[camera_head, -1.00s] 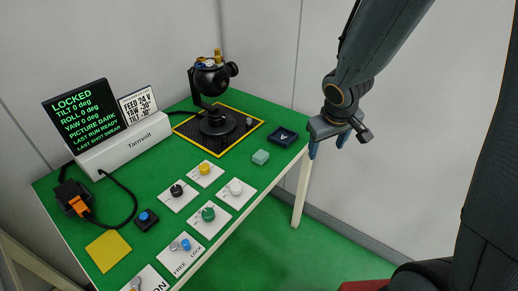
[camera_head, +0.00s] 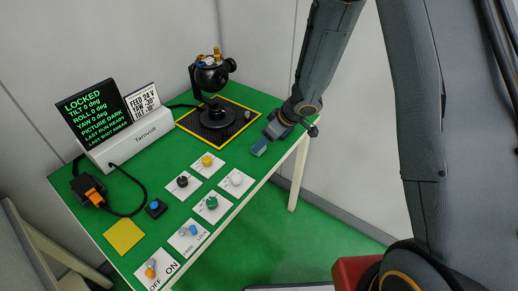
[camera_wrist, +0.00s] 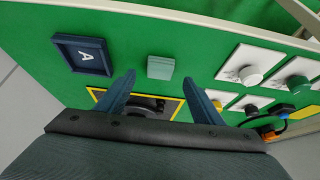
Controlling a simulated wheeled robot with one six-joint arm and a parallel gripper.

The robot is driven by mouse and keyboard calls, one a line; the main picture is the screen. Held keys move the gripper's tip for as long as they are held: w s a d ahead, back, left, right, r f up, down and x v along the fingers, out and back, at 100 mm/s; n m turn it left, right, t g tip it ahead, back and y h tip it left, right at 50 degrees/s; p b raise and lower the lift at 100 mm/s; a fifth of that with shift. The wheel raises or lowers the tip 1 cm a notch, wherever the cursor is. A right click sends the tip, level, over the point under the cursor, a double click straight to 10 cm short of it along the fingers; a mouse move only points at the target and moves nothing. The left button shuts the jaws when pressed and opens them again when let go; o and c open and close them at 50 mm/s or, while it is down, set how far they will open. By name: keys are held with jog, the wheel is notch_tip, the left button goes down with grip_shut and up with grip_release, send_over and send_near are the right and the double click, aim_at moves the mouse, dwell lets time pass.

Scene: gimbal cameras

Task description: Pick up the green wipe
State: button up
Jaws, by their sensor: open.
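The green wipe is a small pale green block (camera_wrist: 160,67) lying on the green table top in the wrist view. It sits just beyond my gripper's fingertips, roughly centred between them and apart from both. My gripper (camera_wrist: 158,95) has its two blue fingers spread wide with nothing between them. In the head view my gripper (camera_head: 262,146) hangs over the right part of the table, near the black mat's front corner. The wipe is hidden there behind my gripper and arm.
A dark blue tray marked A (camera_wrist: 83,56) lies left of the wipe in the wrist view. White knob plates (camera_head: 235,182) stand close by. A black gimbal camera (camera_head: 211,77) stands on the yellow-edged mat (camera_head: 187,136). A display console (camera_head: 128,147) is at the left.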

jog(key=shift+x, duration=1.9)
jog(key=c, duration=1.1)
notch_tip(320, 180, up, 10)
jog(key=shift+r+p, duration=0.1)
jog(key=shift+p, duration=0.85)
